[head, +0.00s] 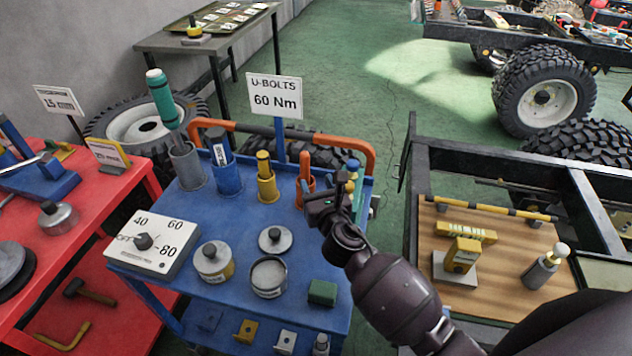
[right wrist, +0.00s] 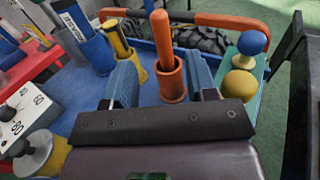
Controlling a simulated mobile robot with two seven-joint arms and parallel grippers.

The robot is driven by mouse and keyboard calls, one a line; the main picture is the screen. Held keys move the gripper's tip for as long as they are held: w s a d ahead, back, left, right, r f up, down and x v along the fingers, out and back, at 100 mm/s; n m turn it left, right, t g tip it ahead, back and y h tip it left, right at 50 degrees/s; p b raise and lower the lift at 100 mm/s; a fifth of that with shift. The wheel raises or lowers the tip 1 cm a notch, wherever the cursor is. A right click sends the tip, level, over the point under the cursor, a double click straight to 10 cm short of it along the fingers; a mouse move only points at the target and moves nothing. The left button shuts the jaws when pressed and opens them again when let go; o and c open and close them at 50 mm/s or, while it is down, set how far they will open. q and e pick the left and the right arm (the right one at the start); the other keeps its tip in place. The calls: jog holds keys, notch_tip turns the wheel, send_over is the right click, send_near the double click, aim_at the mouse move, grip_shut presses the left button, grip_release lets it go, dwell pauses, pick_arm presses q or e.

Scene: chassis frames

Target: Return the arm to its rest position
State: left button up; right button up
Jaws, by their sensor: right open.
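My right arm (head: 392,290) reaches in from the lower right over the blue cart (head: 215,300). My right gripper (head: 328,200) is open at the cart's right side, close to the orange-handled tool (head: 305,170) standing upright in its orange cup. In the right wrist view, my right gripper's two blue fingers (right wrist: 163,75) stand apart. The orange tool (right wrist: 162,40) and its cup (right wrist: 172,82) show between them, seemingly just beyond; I cannot tell if they touch. My left gripper is not in view.
Upright tools in yellow (head: 267,182), blue (head: 226,175) and grey (head: 186,165) cups line the cart's back. A "U-BOLTS 60 Nm" sign (head: 274,96) and an orange rail (head: 357,145) stand behind. A dial box (head: 150,245) is front left. A chassis frame (head: 422,160) is right.

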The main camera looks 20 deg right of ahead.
dwell(0.4)
jog(key=s+d+f+m+g, duration=0.2)
jog(key=s+f+m, duration=0.3)
jog(key=s+m, duration=0.4)
jog(key=s+d+f+m+g, duration=0.2)
jog(key=s+f+m, duration=0.3)
jog(key=m, duration=0.9)
jog(key=s+d+f+m+g, duration=0.2)
jog(key=s+d+f+m, duration=0.2)
jog(key=s+m, duration=0.7)
jog(key=shift+s+f+y, duration=0.4)
jog(key=shift+s+f, duration=0.3)
jog(key=shift+s, duration=0.1)
